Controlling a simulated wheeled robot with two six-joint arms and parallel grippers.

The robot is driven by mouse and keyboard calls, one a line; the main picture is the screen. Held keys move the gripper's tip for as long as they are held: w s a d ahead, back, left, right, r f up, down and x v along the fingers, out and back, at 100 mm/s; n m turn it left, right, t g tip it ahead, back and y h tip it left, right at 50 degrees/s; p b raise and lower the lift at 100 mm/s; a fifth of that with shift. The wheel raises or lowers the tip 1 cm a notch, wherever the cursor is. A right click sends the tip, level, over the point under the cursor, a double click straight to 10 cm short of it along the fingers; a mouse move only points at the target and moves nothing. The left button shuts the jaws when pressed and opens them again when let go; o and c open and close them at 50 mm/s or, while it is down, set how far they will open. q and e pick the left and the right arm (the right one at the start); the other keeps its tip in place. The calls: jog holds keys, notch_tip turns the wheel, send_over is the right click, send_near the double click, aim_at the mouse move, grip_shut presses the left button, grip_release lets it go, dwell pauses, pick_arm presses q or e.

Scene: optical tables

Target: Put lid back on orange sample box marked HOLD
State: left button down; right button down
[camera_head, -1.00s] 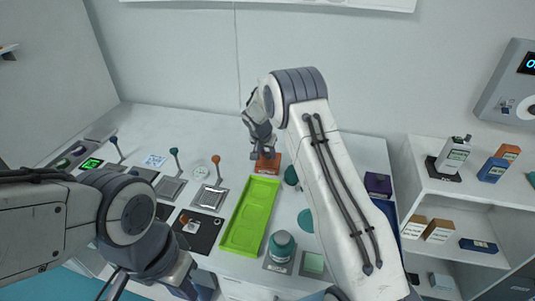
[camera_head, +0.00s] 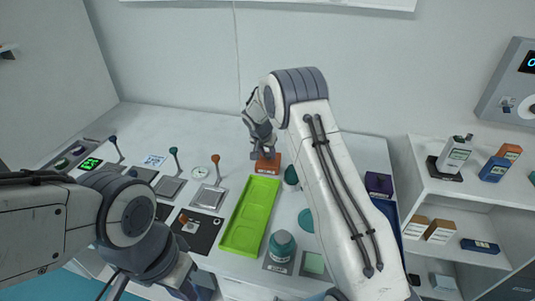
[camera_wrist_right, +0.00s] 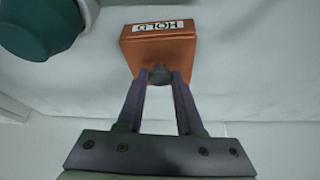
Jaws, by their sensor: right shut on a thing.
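The orange sample box (camera_head: 266,166) stands on the white table behind the green tray. In the right wrist view the orange box (camera_wrist_right: 160,54) shows its HOLD label. My right gripper (camera_wrist_right: 159,76) is shut on the dark lid knob (camera_wrist_right: 160,75) at the box. The lid appears to sit on the box, but I cannot make out a seam or whether it is fully seated. In the head view my right gripper (camera_head: 264,152) is above the box. My left gripper (camera_head: 198,286) is low at the front left, partly cut off, and its jaws are unclear.
The green tray (camera_head: 236,236) lies in front of the box. Levers on plates (camera_head: 207,197) are at left. A shelf (camera_head: 480,194) with boxes and bottles is at right.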

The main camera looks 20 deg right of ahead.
jog(key=shift+b, duration=0.4)
dwell(0.3)
jog(key=shift+c, duration=2.3)
grip_release()
jog(key=o, duration=0.5)
jog(key=shift+c, duration=0.2)
jog(key=shift+r+p, duration=1.75)
jog(key=shift+r, duration=1.7)
